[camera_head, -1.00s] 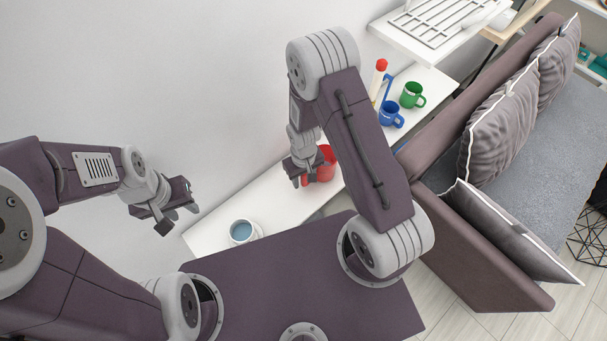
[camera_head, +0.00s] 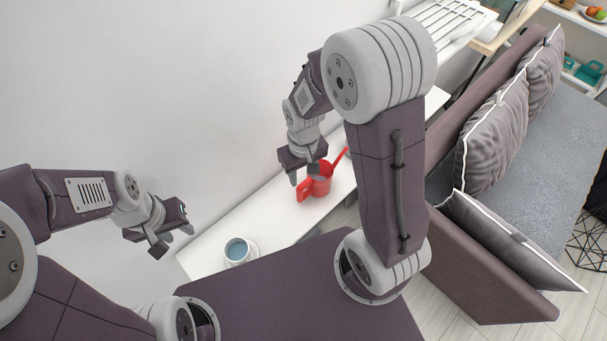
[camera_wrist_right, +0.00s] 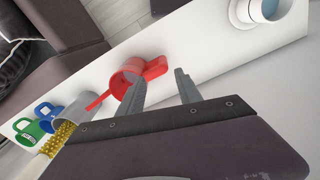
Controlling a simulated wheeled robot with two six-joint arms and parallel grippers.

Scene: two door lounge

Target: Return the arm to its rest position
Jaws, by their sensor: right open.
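I cannot tell whether a finger touches the can. My left gripper (camera_head: 172,232) hangs at the left, its fingers apart with nothing between them.
The narrow white shelf (camera_head: 272,212) runs along the wall and carries a cup (camera_head: 237,250) on a saucer. In the wrist view a blue mug (camera_wrist_right: 46,110), green mug (camera_wrist_right: 28,130) and grey container (camera_wrist_right: 75,115) stand beyond the can. A sofa (camera_head: 470,245) stands at the right.

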